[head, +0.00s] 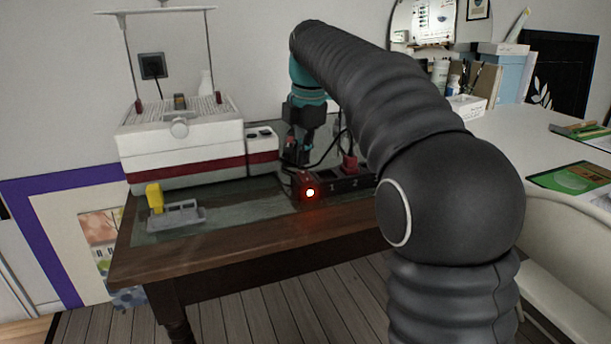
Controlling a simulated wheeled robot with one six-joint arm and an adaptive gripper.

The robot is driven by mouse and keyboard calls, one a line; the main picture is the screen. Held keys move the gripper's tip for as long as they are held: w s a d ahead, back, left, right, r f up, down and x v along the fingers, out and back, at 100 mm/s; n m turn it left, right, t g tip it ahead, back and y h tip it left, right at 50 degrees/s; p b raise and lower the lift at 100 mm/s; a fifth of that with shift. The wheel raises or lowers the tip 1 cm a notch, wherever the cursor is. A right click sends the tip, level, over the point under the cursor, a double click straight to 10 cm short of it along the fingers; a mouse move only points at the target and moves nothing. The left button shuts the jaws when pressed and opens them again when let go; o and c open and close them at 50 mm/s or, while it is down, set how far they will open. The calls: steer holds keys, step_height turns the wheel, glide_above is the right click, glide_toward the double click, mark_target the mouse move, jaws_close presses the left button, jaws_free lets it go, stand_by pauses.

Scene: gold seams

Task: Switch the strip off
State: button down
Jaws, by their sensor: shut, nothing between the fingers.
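The power strip (340,185) is a dark block lying on the wooden table, with a red plug (349,163) in it. A bright red-glowing light (310,192) shows at its left end, on the near face. My gripper (297,160) is shut and empty, pointing down just above and behind the strip's left end. I cannot tell whether the fingertips touch the strip. My arm crosses in front and hides the strip's right end.
A white machine with a red band (185,168) stands left of the strip. A grey tray (180,217) with a yellow block (155,197) sits at the front left. Dark cables (325,155) run behind the strip. A white desk (545,140) is at right.

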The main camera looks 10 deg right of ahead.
steer(key=shift+f+b, duration=0.6)
steer(key=shift+f, duration=0.4)
stand_by(0.5)
steer(key=shift+r, duration=0.2)
steer(key=shift+r+p, duration=0.55)
steer(key=shift+p, duration=0.3)
steer(key=shift+s+d, duration=0.1)
steer(key=shift+s, duration=0.15)
steer(key=s+d+m, duration=0.1)
steer(key=s+m, duration=0.1)
steer(key=s+d+m, duration=0.1)
steer(key=s+m, duration=0.1)
steer(key=s, duration=0.1)
steer(key=s+d+m, duration=0.1)
steer(key=s, duration=0.1)
steer(key=shift+s+r+m+t, duration=0.15)
steer(key=shift+s+m+t, duration=0.1)
steer(key=shift+m+t, duration=0.15)
steer(key=s+d+f+m+t, duration=0.1)
steer(key=s+d+f+m, duration=0.2)
steer(key=s+f+m, duration=0.4)
steer(key=s+d+f+m+t, duration=0.2)
steer(key=s+f+m, duration=0.5)
steer(key=s+m, duration=0.4)
steer(key=s+d, duration=0.1)
steer(key=s, duration=0.4)
steer(key=shift+d+h, duration=0.15)
steer(key=shift+h, duration=0.25)
